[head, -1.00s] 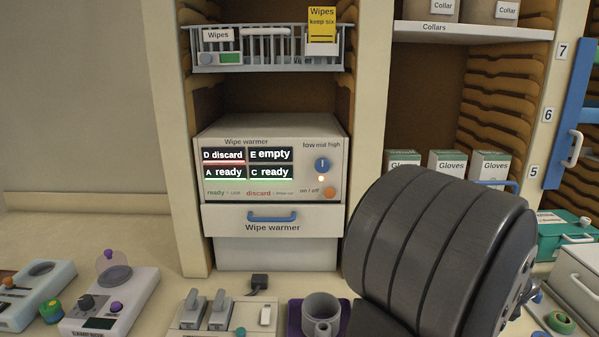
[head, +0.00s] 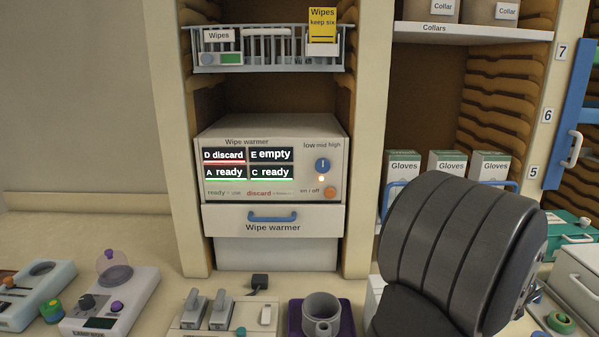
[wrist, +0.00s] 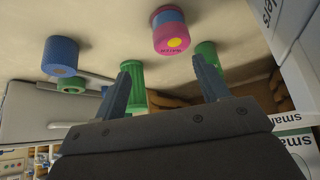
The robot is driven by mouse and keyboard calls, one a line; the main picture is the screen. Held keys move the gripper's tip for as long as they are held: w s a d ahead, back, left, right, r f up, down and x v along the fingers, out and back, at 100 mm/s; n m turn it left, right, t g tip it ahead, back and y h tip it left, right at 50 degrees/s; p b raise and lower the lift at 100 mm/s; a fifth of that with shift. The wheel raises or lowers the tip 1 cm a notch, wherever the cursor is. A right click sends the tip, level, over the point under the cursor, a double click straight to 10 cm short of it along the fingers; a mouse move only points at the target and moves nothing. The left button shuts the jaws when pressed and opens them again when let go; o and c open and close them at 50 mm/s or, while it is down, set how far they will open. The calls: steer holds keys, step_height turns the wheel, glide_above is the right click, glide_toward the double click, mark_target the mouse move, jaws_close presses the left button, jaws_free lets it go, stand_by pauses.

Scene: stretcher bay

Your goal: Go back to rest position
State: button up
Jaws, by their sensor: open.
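My gripper (wrist: 167,90) shows in the wrist view with its two blue-grey fingers spread apart and nothing between them that it grips. A green ribbed roll (wrist: 132,75) stands behind the left finger, and another green roll (wrist: 207,52) is partly hidden by the right finger. In the head view, my dark arm link fills the lower right, and the gripper itself is out of sight there. The wipe warmer (head: 270,165) stands in the shelf bay with its drawer shut. Its display reads D discard, E empty, A ready, C ready.
In the head view, a grey mug (head: 321,315) stands on a purple mat, left of my arm. Glove boxes (head: 447,165) stand on the shelf behind the arm. In the wrist view, a pink and blue roll (wrist: 169,32) and a blue roll (wrist: 60,57) stand on the surface.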

steer(key=s+d+r, duration=0.3)
steer(key=s+r, duration=0.3)
steer(key=s, duration=0.3)
steer(key=w+a+r+n, duration=0.1)
steer(key=w+a+r, duration=0.2)
steer(key=w+a, duration=0.35)
steer(key=w+a+r, duration=0.2)
steer(key=w+a, duration=0.2)
steer(key=w, duration=0.5)
steer(key=w+a+n+y, duration=0.1)
steer(key=w+a, duration=0.2)
steer(key=a, duration=0.6)
steer(key=w+a+n, duration=0.1)
steer(key=w+a, duration=0.3)
steer(key=a, duration=0.5)
steer(key=shift+a+r+y, duration=0.15)
steer(key=shift+a+y, duration=0.05)
steer(key=shift+y, duration=0.2)
steer(key=shift+o, duration=0.2)
